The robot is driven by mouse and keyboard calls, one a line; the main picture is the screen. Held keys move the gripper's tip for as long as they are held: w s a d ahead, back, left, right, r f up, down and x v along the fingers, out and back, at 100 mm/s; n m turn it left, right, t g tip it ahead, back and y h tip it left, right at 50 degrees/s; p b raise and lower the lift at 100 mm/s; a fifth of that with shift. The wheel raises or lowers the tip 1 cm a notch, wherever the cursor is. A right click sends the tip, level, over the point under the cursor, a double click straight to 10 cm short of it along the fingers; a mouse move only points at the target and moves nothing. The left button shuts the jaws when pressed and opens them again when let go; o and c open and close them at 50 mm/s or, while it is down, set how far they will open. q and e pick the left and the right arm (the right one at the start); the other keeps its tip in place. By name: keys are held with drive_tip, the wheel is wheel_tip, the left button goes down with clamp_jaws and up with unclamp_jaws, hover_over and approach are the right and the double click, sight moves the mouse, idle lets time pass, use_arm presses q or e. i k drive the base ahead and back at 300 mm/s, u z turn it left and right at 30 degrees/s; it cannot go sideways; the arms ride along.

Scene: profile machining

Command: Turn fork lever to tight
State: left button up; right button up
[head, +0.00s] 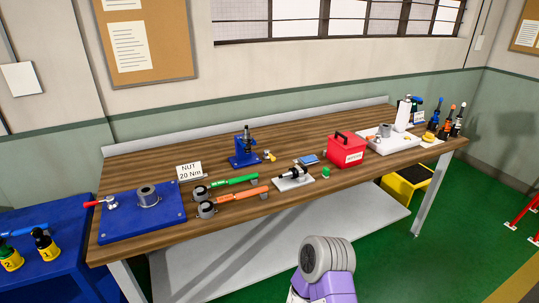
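I cannot tell for sure which part is the fork lever. A small lever with a red handle (94,203) and a metal end sits at the left side of a blue plate (146,227) on the workbench. A grey metal cylinder (148,195) stands on the same plate, to the right of the lever. Neither gripper shows in the head view. A grey and purple part of my own body shows at the bottom, in front of the bench and apart from it.
On the wooden workbench (330,158) are green (234,181) and orange (243,194) wrenches, a blue press-like device (244,153), a small metal fixture (293,176), a red box (346,150) and several bottles at right. A blue cart (62,279) stands left.

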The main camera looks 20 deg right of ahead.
sight(267, 156)
drive_tip(key=z, duration=2.2)
drive_tip(key=i, duration=1.35)
drive_tip(key=u, duration=2.6)
